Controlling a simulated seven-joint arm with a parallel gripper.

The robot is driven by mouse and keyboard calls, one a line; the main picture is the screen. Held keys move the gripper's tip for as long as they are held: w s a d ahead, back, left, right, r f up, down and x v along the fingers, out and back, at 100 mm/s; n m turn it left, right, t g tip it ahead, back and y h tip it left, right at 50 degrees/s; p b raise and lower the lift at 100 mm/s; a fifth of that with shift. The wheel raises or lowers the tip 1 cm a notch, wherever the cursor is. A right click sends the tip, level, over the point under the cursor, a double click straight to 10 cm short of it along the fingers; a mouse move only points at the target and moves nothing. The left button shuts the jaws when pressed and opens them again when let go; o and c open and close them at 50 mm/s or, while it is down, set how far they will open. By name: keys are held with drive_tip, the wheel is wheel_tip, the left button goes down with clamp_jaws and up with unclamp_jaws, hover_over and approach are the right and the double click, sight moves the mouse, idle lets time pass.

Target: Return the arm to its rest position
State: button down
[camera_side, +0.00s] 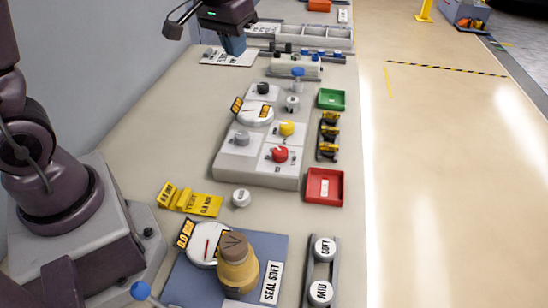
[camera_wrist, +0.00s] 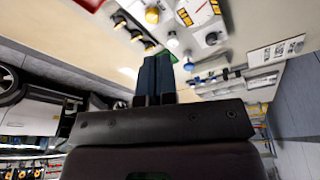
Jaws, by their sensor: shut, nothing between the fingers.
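My gripper (camera_side: 233,45) is at the top of the side view, above the far part of the bench. Its blue fingers point down and are together with nothing between them. In the wrist view the shut fingers (camera_wrist: 156,75) show at the centre, with bench items beyond them. The gripper appears apart from the bench items. My arm's base stands at the left of the side view; the links between base and gripper are mostly out of frame.
A panel with red (camera_side: 280,154), yellow (camera_side: 287,128) and grey knobs sits mid-bench. A green tray (camera_side: 331,99) and a red tray (camera_side: 324,187) lie along the right edge. A tan bottle-like part (camera_side: 237,265) stands in front on a blue mat (camera_side: 187,285). Open floor lies right.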

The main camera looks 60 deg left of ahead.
drive_tip(key=s+d+r+m+t, duration=0.1)
drive_tip(key=s+d+r+m, duration=0.1)
drive_tip(key=s, duration=0.6)
drive_tip(key=s+d+r+m+t, duration=0.1)
drive_tip(key=s+d+r, duration=0.3)
drive_tip(key=s, duration=0.4)
drive_tip(key=shift+s+d+r+m+t+h, duration=0.2)
drive_tip(key=shift+s+d+m+t+h, duration=0.1)
drive_tip(key=shift+d+m+t, duration=0.15)
